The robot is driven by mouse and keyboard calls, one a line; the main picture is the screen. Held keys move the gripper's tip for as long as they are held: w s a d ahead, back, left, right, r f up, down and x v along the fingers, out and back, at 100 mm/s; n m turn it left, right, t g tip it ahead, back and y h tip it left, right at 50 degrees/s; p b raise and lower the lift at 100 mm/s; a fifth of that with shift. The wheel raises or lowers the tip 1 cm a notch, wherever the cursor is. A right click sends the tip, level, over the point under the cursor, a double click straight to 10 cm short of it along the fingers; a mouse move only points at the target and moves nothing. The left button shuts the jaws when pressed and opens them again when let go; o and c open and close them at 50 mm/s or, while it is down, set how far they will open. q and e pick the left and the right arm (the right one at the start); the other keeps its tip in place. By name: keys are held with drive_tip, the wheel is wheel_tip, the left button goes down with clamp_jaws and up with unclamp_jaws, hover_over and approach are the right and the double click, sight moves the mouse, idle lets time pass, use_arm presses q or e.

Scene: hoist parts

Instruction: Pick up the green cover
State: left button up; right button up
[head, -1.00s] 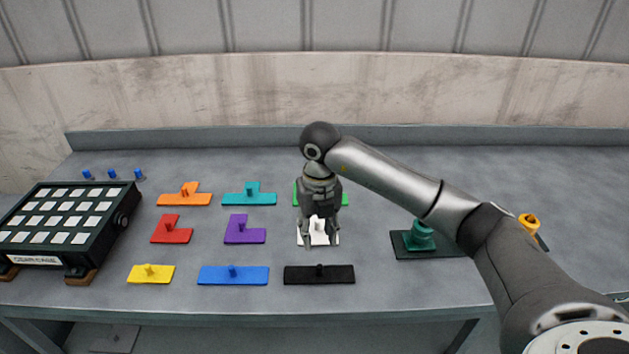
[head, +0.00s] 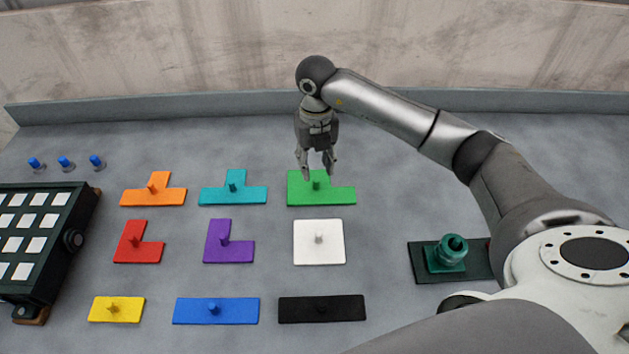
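The green cover (head: 338,196) is a flat stepped plate with a small green knob, lying at the back right of the rows of coloured covers. My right gripper (head: 317,172) points down over the knob, its two fingers apart on either side of it. The fingers partly hide the cover's back part. I cannot tell whether the fingertips touch the plate. The cover lies flat on the table. My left gripper is not in view.
Close by lie the teal cover (head: 250,195) to the left and the white cover (head: 333,252) in front. Orange, red, purple, yellow, blue and black covers lie around. A gear case (head: 62,270) stands left, a green part on a dark plate (head: 422,272) right. The back table is mostly clear.

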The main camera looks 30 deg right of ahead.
sight(316, 180)
drive_tip(key=shift+s+f, duration=0.1)
drive_tip(key=shift+f, duration=0.8)
drive_tip(key=f, duration=0.1)
drive_tip(key=f+p, duration=0.1)
drive_tip(key=f, duration=0.1)
drive_tip(key=f+p, duration=0.1)
drive_tip(key=f, duration=0.1)
drive_tip(key=shift+w+d, duration=0.25)
drive_tip(key=shift+w, duration=0.1)
drive_tip(key=shift+f, duration=0.25)
drive_tip(key=shift+c, duration=0.5)
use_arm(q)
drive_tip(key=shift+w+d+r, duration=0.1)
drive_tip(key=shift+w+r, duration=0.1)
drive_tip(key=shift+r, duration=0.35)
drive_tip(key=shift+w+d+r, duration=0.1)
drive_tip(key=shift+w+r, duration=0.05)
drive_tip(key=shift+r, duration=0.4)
use_arm(e)
clamp_jaws()
